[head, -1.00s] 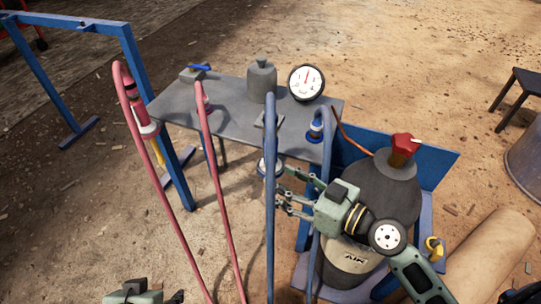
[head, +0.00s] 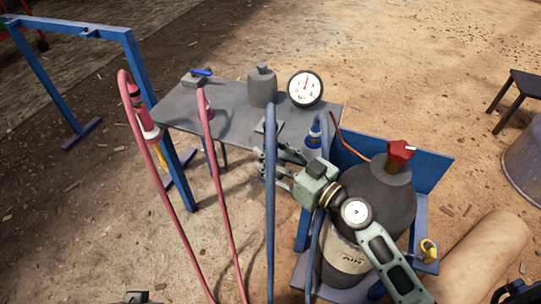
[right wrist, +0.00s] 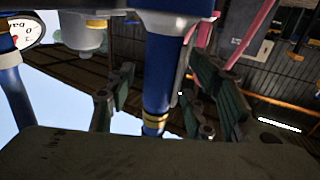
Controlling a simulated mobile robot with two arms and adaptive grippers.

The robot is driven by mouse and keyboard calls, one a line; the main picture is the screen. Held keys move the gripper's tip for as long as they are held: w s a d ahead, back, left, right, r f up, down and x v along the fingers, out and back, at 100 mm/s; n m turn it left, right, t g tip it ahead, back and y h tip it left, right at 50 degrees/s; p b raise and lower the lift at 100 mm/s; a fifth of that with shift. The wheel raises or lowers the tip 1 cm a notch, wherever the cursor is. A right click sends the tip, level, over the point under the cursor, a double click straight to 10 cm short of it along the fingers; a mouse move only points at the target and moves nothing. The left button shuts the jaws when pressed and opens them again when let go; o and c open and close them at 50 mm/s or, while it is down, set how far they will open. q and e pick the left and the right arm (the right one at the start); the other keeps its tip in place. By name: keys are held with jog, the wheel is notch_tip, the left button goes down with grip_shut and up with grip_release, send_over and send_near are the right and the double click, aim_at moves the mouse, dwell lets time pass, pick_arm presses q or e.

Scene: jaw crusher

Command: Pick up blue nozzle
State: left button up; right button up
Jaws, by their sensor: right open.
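A blue nozzle (right wrist: 157,80) with a yellow ring near its lower end stands between the spread fingers of my right gripper (right wrist: 165,100) in the right wrist view, with gaps on both sides. In the head view my right gripper (head: 270,168) is at the front edge of the grey table, behind a blue hose (head: 269,220). The hose and fingers hide most of the nozzle there. My right gripper is open. Only a small dark part of my left gripper (head: 137,297) shows at the bottom edge, so its jaws cannot be made out.
The grey table (head: 225,120) carries a grey bottle (head: 262,87) and a round gauge (head: 305,88). A second blue nozzle (head: 314,132) is at its right. Red hoses (head: 218,180) hang on the left. A grey air tank (head: 375,205) stands below my right arm.

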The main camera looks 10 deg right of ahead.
jog(key=shift+w+a, duration=0.3)
jog(key=shift+w, duration=0.25)
grip_shut()
